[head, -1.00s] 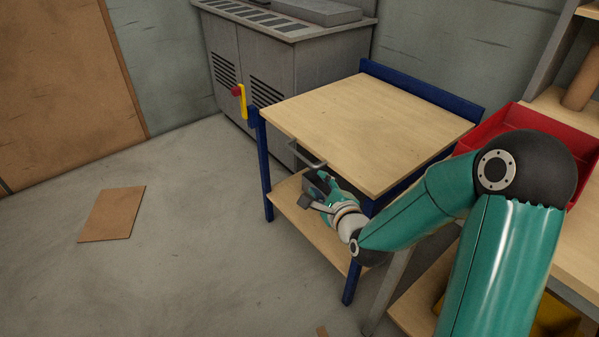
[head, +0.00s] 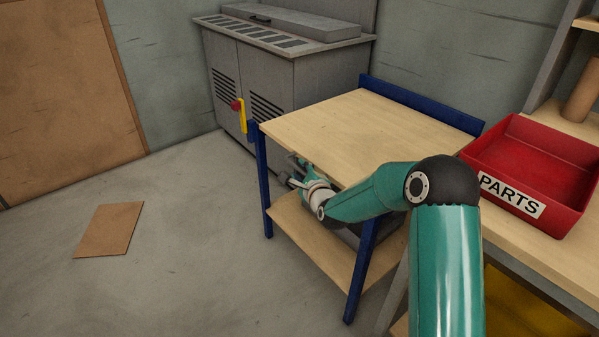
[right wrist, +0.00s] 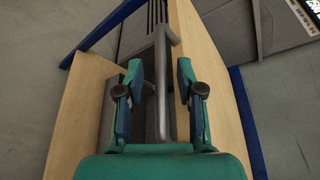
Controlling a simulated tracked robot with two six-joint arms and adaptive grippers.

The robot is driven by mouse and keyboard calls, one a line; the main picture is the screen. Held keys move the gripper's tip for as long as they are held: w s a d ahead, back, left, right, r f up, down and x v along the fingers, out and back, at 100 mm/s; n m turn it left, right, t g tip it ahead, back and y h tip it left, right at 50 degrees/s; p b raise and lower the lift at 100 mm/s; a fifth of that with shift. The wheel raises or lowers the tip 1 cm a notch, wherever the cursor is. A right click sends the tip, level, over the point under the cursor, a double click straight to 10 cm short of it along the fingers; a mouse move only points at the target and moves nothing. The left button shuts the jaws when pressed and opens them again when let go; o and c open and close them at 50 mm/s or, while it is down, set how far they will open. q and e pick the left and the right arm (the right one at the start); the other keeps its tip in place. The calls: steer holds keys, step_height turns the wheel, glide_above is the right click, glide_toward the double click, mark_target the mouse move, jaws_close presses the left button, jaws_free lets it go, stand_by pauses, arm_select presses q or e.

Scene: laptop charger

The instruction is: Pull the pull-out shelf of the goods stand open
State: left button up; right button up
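The goods stand has a pale wooden top (head: 365,125), blue legs and a wooden lower board (head: 310,235). The pull-out shelf's grey bar handle (right wrist: 162,85) is under the top's front edge; the shelf itself is mostly hidden and looks pushed in. My right gripper (head: 290,178) is just below that edge, partly hidden by its own wrist. In the right wrist view my right gripper (right wrist: 160,73) is open, with the handle between its two fingers and gaps visible on both sides. My left gripper is not in view.
A red PARTS bin (head: 535,175) stands on a wooden bench at right. A grey cabinet (head: 285,75) is behind the stand. A cardboard sheet (head: 109,229) lies on otherwise clear floor at left.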

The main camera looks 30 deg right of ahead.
steer(key=shift+w+d+f, duration=0.1)
steer(key=shift+w+f, duration=0.05)
steer(key=shift+w, duration=0.45)
jaws_close()
